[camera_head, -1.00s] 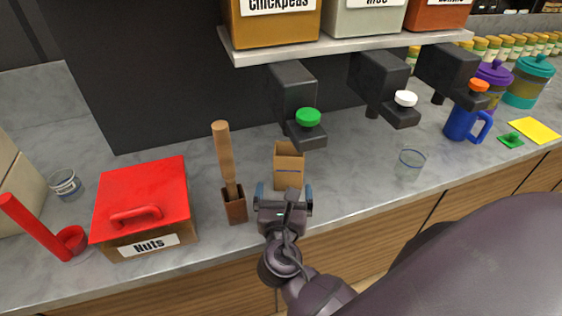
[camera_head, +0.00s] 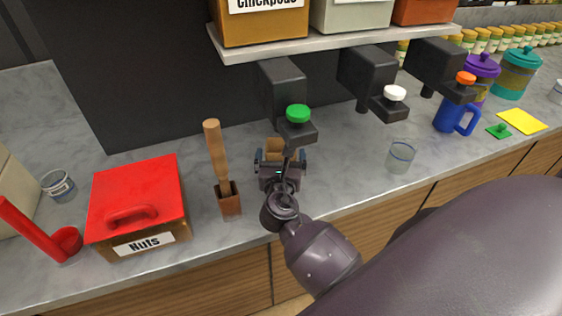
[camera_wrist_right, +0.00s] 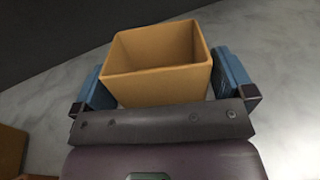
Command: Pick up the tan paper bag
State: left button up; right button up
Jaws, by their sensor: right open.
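The tan paper bag (camera_head: 277,149) stands open-topped on the counter under the green-knobbed dispenser. My right gripper (camera_head: 280,158) is at the bag and hides most of it in the head view. In the right wrist view the bag (camera_wrist_right: 155,85) stands upright between the two blue fingers of the right gripper (camera_wrist_right: 165,85). The fingers are open, one on each side, with a narrow gap visible at least on the right. My left gripper is not in view.
A brown holder with a wooden-handled tool (camera_head: 229,200) stands just left of the gripper. The red-lidded Nuts box (camera_head: 138,195) is farther left. The green-knobbed dispenser (camera_head: 297,114) hangs close above the bag. A clear glass (camera_head: 401,156) stands to the right.

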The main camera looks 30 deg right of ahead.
jog(key=c, duration=0.9)
jog(key=shift+r, duration=0.1)
